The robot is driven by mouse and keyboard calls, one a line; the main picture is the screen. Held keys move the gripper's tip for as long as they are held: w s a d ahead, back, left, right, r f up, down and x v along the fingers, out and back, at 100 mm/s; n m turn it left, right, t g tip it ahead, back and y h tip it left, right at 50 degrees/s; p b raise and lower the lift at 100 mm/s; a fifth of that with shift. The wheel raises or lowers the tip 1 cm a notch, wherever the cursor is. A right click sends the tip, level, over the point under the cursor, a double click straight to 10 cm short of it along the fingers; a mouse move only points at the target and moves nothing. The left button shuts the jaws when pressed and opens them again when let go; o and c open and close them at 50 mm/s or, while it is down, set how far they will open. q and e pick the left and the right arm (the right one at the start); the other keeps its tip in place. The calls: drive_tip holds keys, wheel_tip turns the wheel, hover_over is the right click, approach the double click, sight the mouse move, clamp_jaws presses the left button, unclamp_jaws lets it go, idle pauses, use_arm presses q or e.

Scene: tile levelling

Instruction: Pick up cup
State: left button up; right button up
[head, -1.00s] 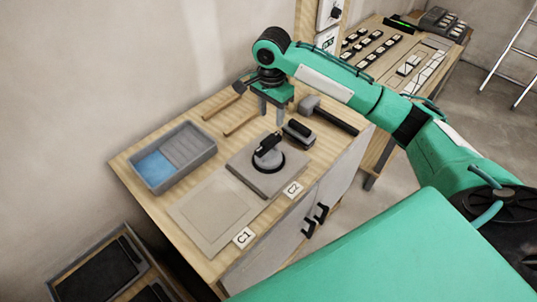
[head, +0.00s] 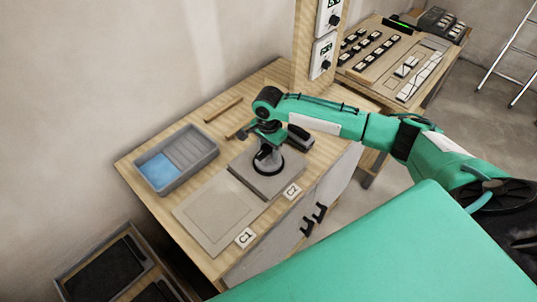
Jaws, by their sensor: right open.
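The cup appears to be a black suction cup (head: 276,167) with a round base. It sits on a grey tile (head: 262,181) at the spot labelled C2 (head: 292,190). My right gripper (head: 266,152) is open and points down at the cup's handle. It covers most of the handle, and I cannot tell whether the fingers touch it. My left gripper is not in view.
A grey tray (head: 196,176) with a blue part stands to the left. A flat beige tile (head: 218,212) lies by label C1 (head: 245,238). A dark block-like tool (head: 301,138) lies close right of the gripper. Wooden handles (head: 223,110) lie behind.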

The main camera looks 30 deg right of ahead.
drive_tip(key=shift+f, duration=0.4)
clamp_jaws()
drive_tip(key=shift+r, duration=0.1)
drive_tip(key=shift+r, duration=0.15)
drive_tip(key=shift+w+r, duration=0.1)
drive_tip(key=shift+r, duration=0.15)
wheel_tip(320, 180, up, 26)
drive_tip(key=p, duration=0.5)
idle(0.7)
